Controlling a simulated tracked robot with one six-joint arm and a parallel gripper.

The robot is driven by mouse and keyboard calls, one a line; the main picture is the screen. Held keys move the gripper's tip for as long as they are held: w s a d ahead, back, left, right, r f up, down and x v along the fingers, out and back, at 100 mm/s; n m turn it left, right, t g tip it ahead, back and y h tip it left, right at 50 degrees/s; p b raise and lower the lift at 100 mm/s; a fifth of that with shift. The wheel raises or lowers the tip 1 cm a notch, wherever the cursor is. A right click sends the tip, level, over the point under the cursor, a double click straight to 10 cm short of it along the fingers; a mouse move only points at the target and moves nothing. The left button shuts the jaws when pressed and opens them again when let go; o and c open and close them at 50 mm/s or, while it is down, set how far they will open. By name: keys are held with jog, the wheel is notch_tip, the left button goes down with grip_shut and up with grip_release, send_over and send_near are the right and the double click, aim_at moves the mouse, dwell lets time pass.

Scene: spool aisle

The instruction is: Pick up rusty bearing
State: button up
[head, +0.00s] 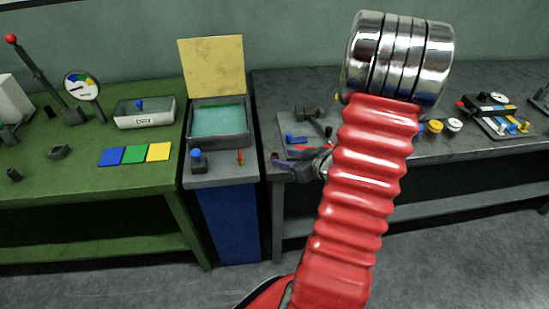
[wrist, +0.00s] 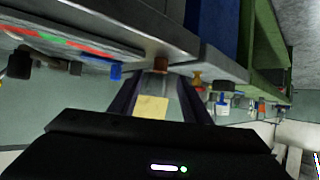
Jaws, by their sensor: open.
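A small brown-rust piece, likely the rusty bearing (head: 275,155), sits at the front left edge of the grey bench. In the wrist view the bearing (wrist: 160,63) shows beyond the fingertips, roughly midway between them. My gripper (head: 276,168) is open, its dark fingers pointing left, close to the bearing in the head view. In the wrist view my gripper (wrist: 159,78) has its two fingers spread with nothing held. I cannot tell the exact gap to the bearing. My red arm hides part of the bench behind it.
The grey bench (head: 470,148) carries a board with blue and red pieces beside my gripper. Left of it stands a blue cabinet (head: 228,222) with an open-lidded tray (head: 246,140). A red-and-yellow peg (head: 240,157) stands near its right edge. A green table (head: 60,185) is farther left.

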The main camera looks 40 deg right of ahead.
aim_at(276, 156)
jog(key=x, duration=0.5)
jog(key=shift+s, duration=0.1)
dwell(0.4)
grip_shut()
dwell(0.4)
notch_tip(276, 156, up, 10)
dwell(0.8)
dwell(0.5)
